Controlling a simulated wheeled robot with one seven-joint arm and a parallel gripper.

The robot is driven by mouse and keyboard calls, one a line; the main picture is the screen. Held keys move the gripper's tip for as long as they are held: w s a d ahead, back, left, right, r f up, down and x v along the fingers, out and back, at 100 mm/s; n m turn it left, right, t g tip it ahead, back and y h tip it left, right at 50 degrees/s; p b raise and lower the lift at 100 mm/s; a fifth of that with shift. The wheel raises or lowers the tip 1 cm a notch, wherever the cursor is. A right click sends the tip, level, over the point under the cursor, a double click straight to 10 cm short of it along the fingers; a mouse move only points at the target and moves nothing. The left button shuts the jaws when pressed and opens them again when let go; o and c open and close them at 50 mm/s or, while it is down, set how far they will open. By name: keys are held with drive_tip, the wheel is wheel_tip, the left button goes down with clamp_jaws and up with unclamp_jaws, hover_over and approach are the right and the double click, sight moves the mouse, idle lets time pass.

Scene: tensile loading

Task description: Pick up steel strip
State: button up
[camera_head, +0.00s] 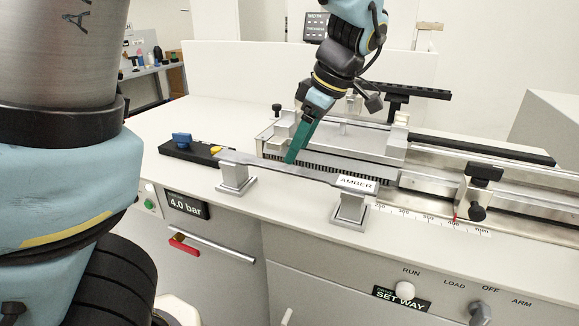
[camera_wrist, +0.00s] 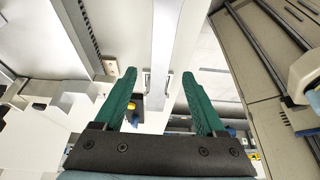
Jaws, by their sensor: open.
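The steel strip (camera_head: 258,165) is a flat grey bar lying level across two pedestal supports. Its right end is by a tag reading AMBER (camera_head: 357,184). My gripper (camera_head: 290,160) has green fingers and reaches down from above, its tips at the middle of the strip. In the wrist view the strip (camera_wrist: 163,45) runs lengthwise between the fingertips of my gripper (camera_wrist: 160,73), with a gap on each side. The jaws are open and hold nothing. Exact fingertip height against the strip is hard to tell.
The left support (camera_head: 236,178) and right support (camera_head: 351,207) stand near the bench's front edge. Behind them is a metal machine bed with rails (camera_head: 420,165).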

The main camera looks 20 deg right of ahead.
sight(289, 168)
drive_tip(key=shift+p+x, duration=0.3)
drive_tip(key=shift+x, duration=1.6)
drive_tip(key=shift+s+d, duration=0.1)
drive_tip(key=shift+s, duration=0.05)
clamp_jaws()
